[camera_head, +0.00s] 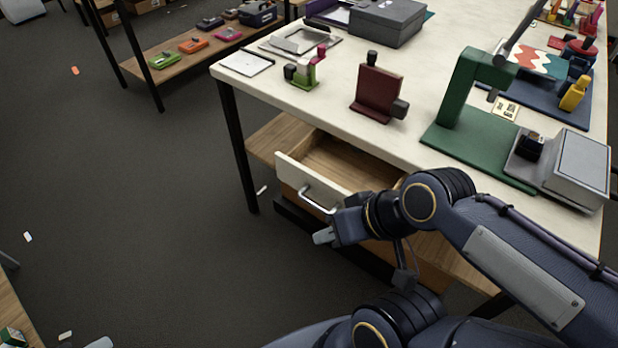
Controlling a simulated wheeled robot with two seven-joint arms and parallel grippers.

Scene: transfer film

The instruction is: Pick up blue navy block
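I cannot clearly make out a loose navy blue block. A small dark block (530,146) sits on the grey device at the right of the table, but its colour is too dark to name. My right gripper (323,236) is in front of the open drawer (298,176), near its metal handle (318,200). Its light grey fingertips are seen from the side, so I cannot tell whether they are apart. I see nothing held in them. The visible part of the drawer is empty, and my arm hides its right part. My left gripper is not in view.
The white table (330,105) holds a maroon device (378,92), a green stand (468,130), a grey case (387,20) and a grey device (580,165). A low shelf (165,68) with small coloured devices stands behind. The floor at left is mostly clear.

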